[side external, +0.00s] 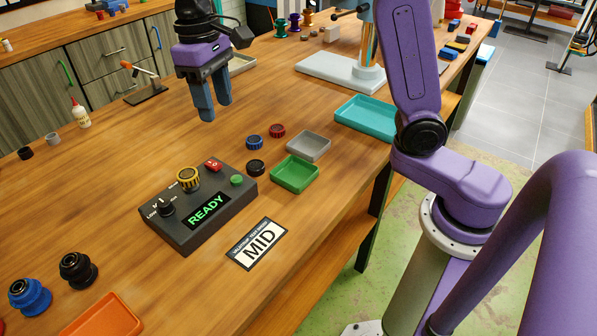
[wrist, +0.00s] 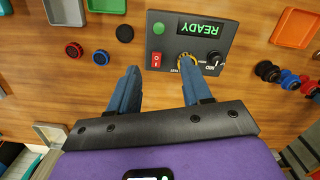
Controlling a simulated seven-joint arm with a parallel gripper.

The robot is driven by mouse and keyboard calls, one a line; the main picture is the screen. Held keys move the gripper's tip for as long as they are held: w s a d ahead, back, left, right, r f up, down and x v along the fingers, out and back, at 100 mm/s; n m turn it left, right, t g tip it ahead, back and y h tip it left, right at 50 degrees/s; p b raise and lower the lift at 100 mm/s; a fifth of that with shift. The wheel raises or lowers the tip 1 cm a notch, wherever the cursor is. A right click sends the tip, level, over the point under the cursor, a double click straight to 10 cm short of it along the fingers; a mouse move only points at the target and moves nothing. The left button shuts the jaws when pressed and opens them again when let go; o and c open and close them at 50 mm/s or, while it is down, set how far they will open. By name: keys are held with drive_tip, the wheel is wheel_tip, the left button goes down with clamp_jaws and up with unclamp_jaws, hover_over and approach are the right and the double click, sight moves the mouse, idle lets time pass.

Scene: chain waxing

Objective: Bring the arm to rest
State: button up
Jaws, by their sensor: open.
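My gripper (side external: 213,112) hangs over the wooden table, fingers pointing down, open and empty. In the wrist view its two blue fingers (wrist: 155,90) are spread apart, with one fingertip near the yellow-and-black knob of the control box. In the side view the gripper is above the table, behind the box and clear of it. The dark control box (side external: 209,223) has a green READY display (side external: 209,211), a red switch (side external: 213,164), a green button (side external: 237,180), a black selector knob (side external: 167,209) and the yellow-ringed knob (side external: 188,179).
A MID card (side external: 258,245) lies in front of the box. Green (side external: 295,174), grey (side external: 308,146) and teal (side external: 365,118) trays sit right of it, near blue, red and black caps. An orange tray (side external: 103,317) and dark spools are at front left. A glue bottle (side external: 80,113) stands left.

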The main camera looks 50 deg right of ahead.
drive_tip(key=s+d+f+n, duration=0.3)
drive_tip(key=s+d, duration=0.1)
drive_tip(key=s, duration=0.5)
drive_tip(key=s+d+f+n, duration=0.3)
drive_tip(key=s+d, duration=0.1)
drive_tip(key=s, duration=0.5)
drive_tip(key=s+d+f+n+t, duration=0.1)
drive_tip(key=s+d+f+n, duration=0.2)
drive_tip(key=s, duration=0.6)
drive_tip(key=shift+d+y, duration=0.3)
drive_tip(key=shift+d, duration=0.5)
